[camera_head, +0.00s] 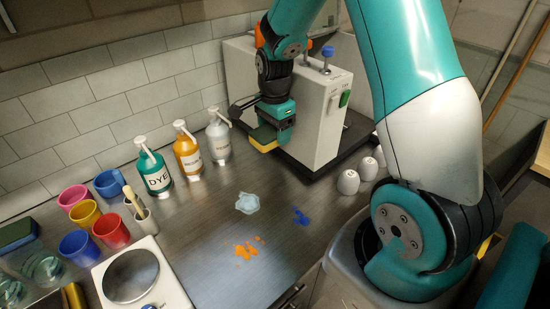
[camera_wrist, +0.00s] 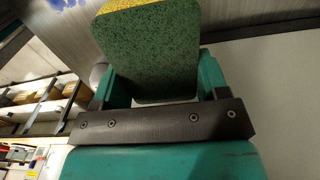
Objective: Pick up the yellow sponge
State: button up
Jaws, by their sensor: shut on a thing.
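The yellow sponge (camera_head: 262,140) has a dark green scouring side. My gripper (camera_head: 272,133) is shut on it and holds it above the bench, beside the white machine. In the wrist view the sponge (camera_wrist: 150,52) shows its green side, with a strip of yellow along its top edge. The two teal fingers (camera_wrist: 165,88) stand at its left and right sides, and their tips are partly hidden behind the sponge.
Dye bottles (camera_head: 186,149) with pumps stand along the tiled wall. Coloured cups (camera_head: 110,228) and a hot plate (camera_head: 131,276) are at the left. The white machine (camera_head: 318,110) stands close right of my gripper. Orange (camera_head: 247,250), blue and pale spills mark the otherwise clear bench middle.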

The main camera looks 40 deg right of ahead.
aim_at(274, 128)
notch_tip(274, 128, up, 14)
jog(key=b, duration=0.1)
jog(key=shift+r+b, duration=0.2)
jog(key=shift+b, duration=0.15)
